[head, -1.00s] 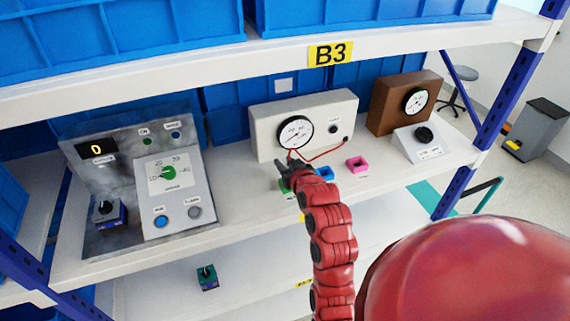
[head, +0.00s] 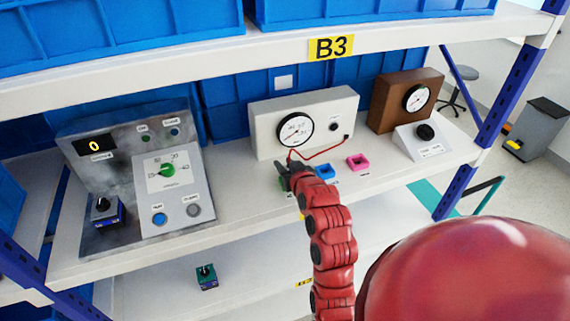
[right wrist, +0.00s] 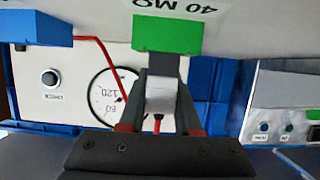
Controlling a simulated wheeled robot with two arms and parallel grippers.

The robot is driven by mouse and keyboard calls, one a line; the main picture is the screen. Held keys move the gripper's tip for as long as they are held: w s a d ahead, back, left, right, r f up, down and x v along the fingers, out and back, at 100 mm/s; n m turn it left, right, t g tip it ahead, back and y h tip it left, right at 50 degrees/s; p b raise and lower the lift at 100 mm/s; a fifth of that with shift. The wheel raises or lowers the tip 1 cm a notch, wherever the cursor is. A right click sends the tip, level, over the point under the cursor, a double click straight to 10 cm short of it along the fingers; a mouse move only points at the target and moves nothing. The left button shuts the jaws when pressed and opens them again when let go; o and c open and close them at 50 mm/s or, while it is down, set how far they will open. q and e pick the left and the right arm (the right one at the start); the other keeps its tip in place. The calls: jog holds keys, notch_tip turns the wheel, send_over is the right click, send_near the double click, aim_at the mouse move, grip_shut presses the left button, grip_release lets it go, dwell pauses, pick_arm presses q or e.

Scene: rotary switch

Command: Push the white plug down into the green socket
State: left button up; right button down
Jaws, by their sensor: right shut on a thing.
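The white plug (right wrist: 159,98) is between the fingers of my right gripper (right wrist: 161,90), which is shut on it, in the right wrist view. A red wire runs from the plug. The green socket (right wrist: 167,35) is just beyond the plug, with a dark gap or shadow between them; I cannot tell whether they touch. In the head view my right gripper (head: 288,173) reaches over the shelf and hides the plug and most of the green socket. My left gripper is not in view.
A blue socket (head: 325,172) and a pink socket (head: 358,161) stand to the right of my gripper. Behind is a white meter box (head: 335,105) with a red wire. A grey control panel (head: 120,150) stands at left. An upper shelf edge (head: 400,42) hangs above.

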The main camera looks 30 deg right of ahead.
jog(key=shift+f+b, duration=0.65)
jog(key=shift+f, duration=0.25)
jog(key=c, duration=0.5)
grip_release()
